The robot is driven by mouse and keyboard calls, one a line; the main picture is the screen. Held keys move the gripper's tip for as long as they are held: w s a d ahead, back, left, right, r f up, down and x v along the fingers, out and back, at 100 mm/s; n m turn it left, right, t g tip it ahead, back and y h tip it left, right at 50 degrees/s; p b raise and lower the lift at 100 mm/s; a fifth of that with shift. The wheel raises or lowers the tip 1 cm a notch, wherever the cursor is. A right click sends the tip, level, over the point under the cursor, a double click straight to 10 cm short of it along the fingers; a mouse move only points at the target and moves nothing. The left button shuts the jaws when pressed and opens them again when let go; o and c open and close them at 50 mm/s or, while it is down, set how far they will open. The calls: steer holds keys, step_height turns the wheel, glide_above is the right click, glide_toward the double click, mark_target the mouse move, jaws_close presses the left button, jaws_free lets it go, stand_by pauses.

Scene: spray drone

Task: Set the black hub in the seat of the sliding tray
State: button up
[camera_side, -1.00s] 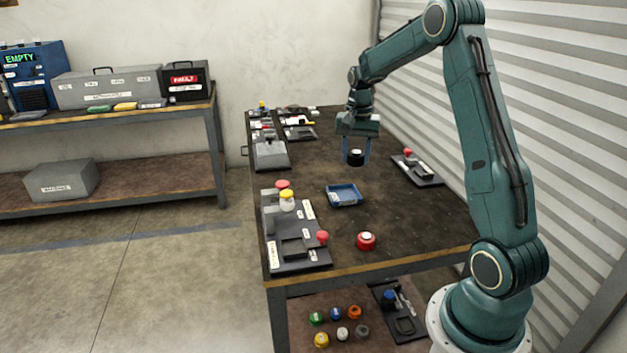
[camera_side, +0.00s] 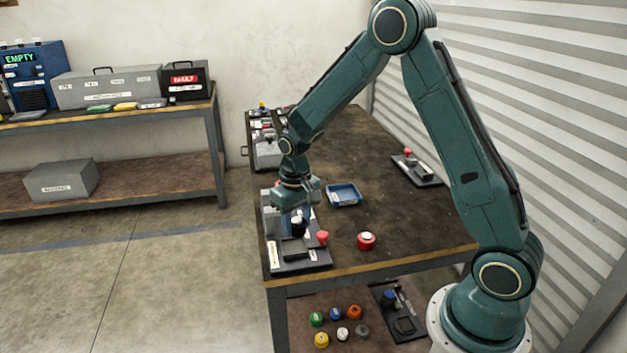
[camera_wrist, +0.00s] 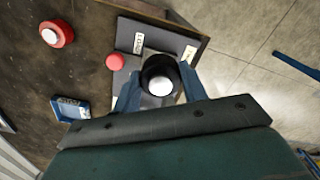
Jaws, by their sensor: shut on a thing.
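The black hub (camera_side: 298,231), with a white top, is held between the blue fingers of my gripper (camera_side: 297,222). In the wrist view the hub (camera_wrist: 160,72) sits upright between both fingertips. It is over the dark fixture plate (camera_side: 313,262) at the front left of the table, and looks to be above it. The dark sliding tray (camera_side: 294,250) lies on that plate, just in front of and below the hub. A red knob (camera_side: 322,237) stands beside it on the right. The seat is largely hidden beneath the hub in the wrist view.
A red hub with a white top (camera_side: 366,240) stands on the table to the right. A blue bin (camera_side: 343,195) is behind it. Another dark fixture (camera_side: 420,172) lies at the far right. The table middle is clear. Grey blocks (camera_side: 267,215) stand near my gripper.

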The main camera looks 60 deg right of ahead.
steer(key=s+a+f+n, duration=0.2)
steer(key=a+n, duration=0.1)
steer(key=a, duration=0.3)
step_height(320, 180, up, 11)
steer(key=m, duration=1.4)
glide_above(351, 221)
steer(key=shift+s+r, duration=0.1)
steer(key=shift+r, duration=0.05)
step_height(351, 221, down, 16)
steer(key=shift+r, duration=0.1)
steer(key=shift+f, duration=1.95)
steer(key=shift+f, duration=0.15)
